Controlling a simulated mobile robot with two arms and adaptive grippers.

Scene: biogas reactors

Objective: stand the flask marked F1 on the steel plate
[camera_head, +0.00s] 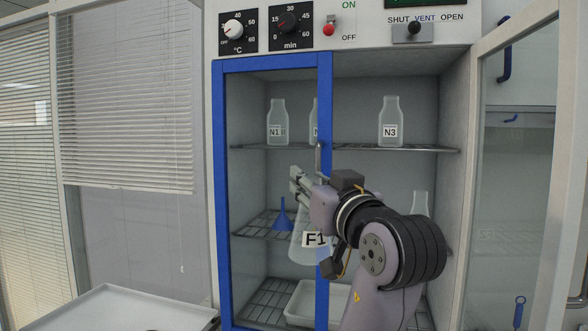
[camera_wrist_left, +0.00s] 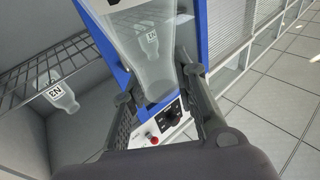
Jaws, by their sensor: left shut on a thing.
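The clear flask marked F1 (camera_head: 308,246) hangs in front of the blue-framed cabinet door, partly hidden by my arm. My left gripper (camera_head: 298,184) is shut on its upper part. In the left wrist view the flask (camera_wrist_left: 148,58) shows between the two fingers of the gripper (camera_wrist_left: 160,100), and the blue frame shows behind it. I cannot make out a steel plate for certain. My right gripper is not in view.
Bottles N1 (camera_head: 277,122) and N3 (camera_head: 390,122) stand on the upper wire shelf, with another behind the blue frame (camera_head: 221,190). A blue funnel (camera_head: 283,217) is on the lower shelf. A pale tray (camera_head: 110,309) is at the bottom left. The right glass door (camera_head: 515,170) is open.

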